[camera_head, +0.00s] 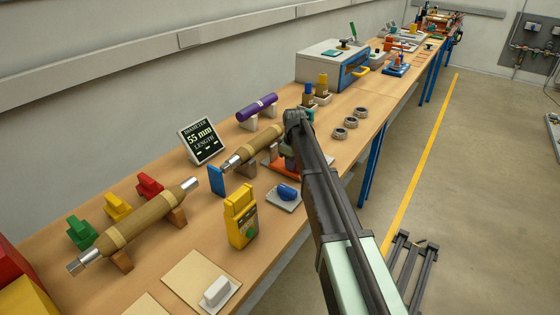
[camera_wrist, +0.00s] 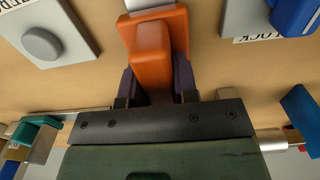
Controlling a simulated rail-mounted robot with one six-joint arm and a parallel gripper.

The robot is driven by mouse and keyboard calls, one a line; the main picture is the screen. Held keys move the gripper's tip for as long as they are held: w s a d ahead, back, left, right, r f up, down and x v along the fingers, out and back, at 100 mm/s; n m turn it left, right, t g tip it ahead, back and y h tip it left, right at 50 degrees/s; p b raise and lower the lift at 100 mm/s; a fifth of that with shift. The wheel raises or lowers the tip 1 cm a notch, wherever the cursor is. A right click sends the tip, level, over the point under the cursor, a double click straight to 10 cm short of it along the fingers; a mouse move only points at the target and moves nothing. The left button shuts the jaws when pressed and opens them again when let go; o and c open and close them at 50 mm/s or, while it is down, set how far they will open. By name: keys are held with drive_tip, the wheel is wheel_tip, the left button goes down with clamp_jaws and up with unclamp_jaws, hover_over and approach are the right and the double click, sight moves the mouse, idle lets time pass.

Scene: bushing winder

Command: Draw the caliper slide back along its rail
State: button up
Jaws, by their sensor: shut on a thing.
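The caliper slide shows in the wrist view as an orange block (camera_wrist: 152,48) on a wider orange base. My gripper (camera_wrist: 156,88) has its two dark fingers on either side of this block and is shut on it. In the head view, an orange part (camera_head: 284,166) of the caliper shows beside my arm, below the brown bushing (camera_head: 250,150). My arm covers the fingers and most of the slide there. A blue upright jaw (camera_head: 216,180) stands at the bushing's left end. A pale metal strip, likely the rail (camera_wrist: 150,4), shows at the top of the wrist view.
A grey pad with a blue knob (camera_head: 288,191), labelled LOCK, lies close by. A grey pad with a round button (camera_wrist: 42,43) is on the other side. A yellow handheld device (camera_head: 241,216) stands in front. A display (camera_head: 199,140) reads 55 mm diameter.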

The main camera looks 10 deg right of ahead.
drive_tip(key=shift+s+d, duration=2.2)
drive_tip(key=shift+s, duration=0.15)
drive_tip(key=o, duration=1)
drive_tip(key=shift+r, duration=0.1)
wheel_tip(320, 180, up, 11)
drive_tip(key=p, duration=1)
drive_tip(key=shift+f+p, duration=0.2)
drive_tip(key=shift+p, duration=0.2)
